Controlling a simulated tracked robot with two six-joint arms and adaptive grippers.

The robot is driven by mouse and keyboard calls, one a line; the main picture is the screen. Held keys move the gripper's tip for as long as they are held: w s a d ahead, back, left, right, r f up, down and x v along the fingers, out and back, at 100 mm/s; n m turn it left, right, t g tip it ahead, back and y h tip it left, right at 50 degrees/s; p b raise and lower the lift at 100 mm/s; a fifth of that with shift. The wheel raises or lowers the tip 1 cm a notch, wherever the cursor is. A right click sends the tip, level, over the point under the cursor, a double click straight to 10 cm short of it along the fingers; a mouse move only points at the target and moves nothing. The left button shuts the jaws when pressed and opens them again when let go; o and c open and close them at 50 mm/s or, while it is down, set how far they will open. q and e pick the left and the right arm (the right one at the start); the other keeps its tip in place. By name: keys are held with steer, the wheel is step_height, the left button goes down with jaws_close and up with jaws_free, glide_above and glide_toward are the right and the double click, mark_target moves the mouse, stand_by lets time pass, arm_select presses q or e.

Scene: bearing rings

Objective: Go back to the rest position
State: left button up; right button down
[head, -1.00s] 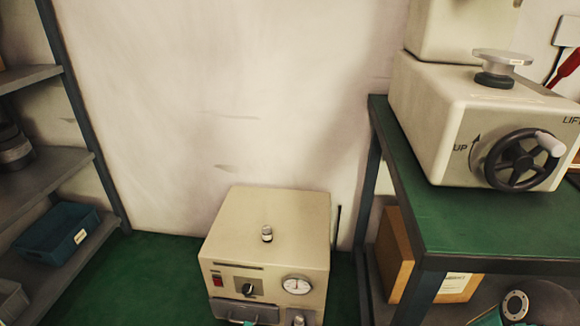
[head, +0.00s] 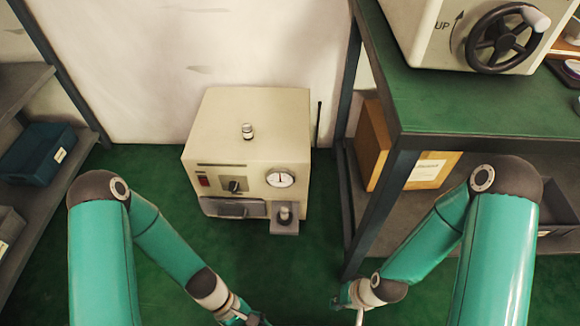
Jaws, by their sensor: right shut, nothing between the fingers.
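My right gripper (head: 350,300) is low in the head view, right of the middle, at the end of my teal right arm. It is shut and empty, over the green floor. My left gripper (head: 250,317) is at the bottom edge, left of the middle, and partly cut off by the frame. Its fingers do not show clearly enough to tell open from shut. Both arms are bent, elbows out to the sides, and the two grippers are apart. Neither touches the beige box-shaped machine (head: 255,120) beyond them.
A green-topped bench (head: 470,100) with a handwheel machine (head: 430,40) stands at the right. A cardboard box (head: 372,140) sits under it. At the left is a grey shelf (head: 65,165) with a blue bin (head: 38,152). Green floor (head: 150,170) lies clear around the beige machine.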

arm_select(q)
steer(key=w+a+r+m+t+y, duration=0.2)
steer(key=w+a+m+t, duration=0.25)
steer(key=w+m, duration=0.35)
step_height(320, 180, up, 35)
steer(key=m+p, duration=0.1)
steer(key=p, duration=3.4)
steer(key=shift+s+d+r+m+t, duration=0.15)
steer(key=shift+s+d+m+t, duration=0.2)
steer(key=shift+d+t, duration=0.1)
